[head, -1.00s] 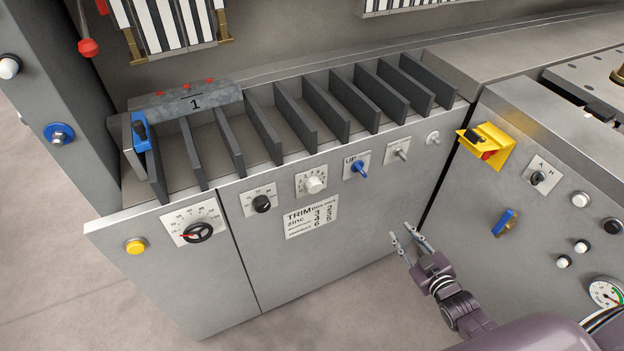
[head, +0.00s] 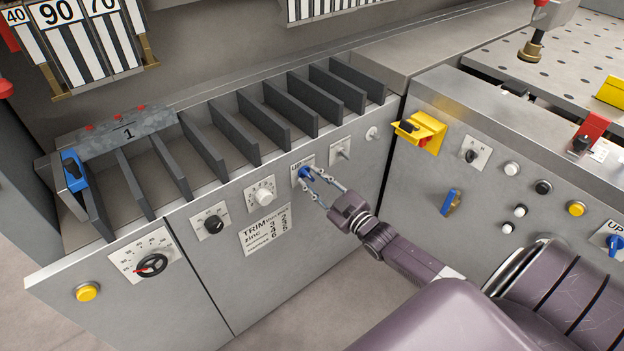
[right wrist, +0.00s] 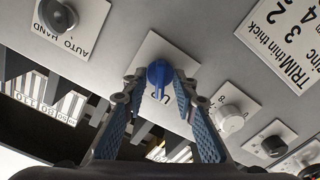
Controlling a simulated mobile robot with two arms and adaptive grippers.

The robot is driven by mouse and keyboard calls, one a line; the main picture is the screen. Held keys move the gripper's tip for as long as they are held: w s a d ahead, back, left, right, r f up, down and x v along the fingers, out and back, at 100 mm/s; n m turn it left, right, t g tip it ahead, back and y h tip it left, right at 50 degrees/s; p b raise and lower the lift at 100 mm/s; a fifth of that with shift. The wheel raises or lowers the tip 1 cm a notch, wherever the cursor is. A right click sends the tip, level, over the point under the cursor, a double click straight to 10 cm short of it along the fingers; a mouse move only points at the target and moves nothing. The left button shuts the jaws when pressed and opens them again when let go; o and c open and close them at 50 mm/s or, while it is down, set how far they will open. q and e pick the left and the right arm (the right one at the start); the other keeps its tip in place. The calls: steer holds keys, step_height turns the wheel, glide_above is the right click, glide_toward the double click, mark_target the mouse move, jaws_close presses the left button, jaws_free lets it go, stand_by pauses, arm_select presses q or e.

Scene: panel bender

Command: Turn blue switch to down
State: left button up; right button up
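The blue switch (head: 305,173) is a small blue lever knob on a white plate marked UP, on the front of the grey cabinet. It also shows in the right wrist view (right wrist: 160,75), in the upper middle. My right gripper (head: 308,180) is at the switch, with its two fingers apart. In the right wrist view the fingers (right wrist: 160,88) stand on either side of the blue knob, with gaps visible, so it does not look gripped. Part of the plate is hidden by the fingers. My left gripper is not in view.
A white knob (head: 263,196) and a black knob (head: 212,224) sit left of the switch. A grey toggle plate (head: 341,149) sits close on its right. A yellow guarded switch (head: 420,130) and another blue UP switch (head: 614,243) are on the right panel.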

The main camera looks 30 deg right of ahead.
steer(key=shift+w, duration=0.15)
steer(key=shift+c, duration=0.4)
jaws_close()
steer(key=shift+m, duration=1.2)
steer(key=m, duration=0.3)
steer(key=shift+m+p, duration=0.3)
steer(key=shift+p, duration=0.05)
steer(key=m, duration=0.6)
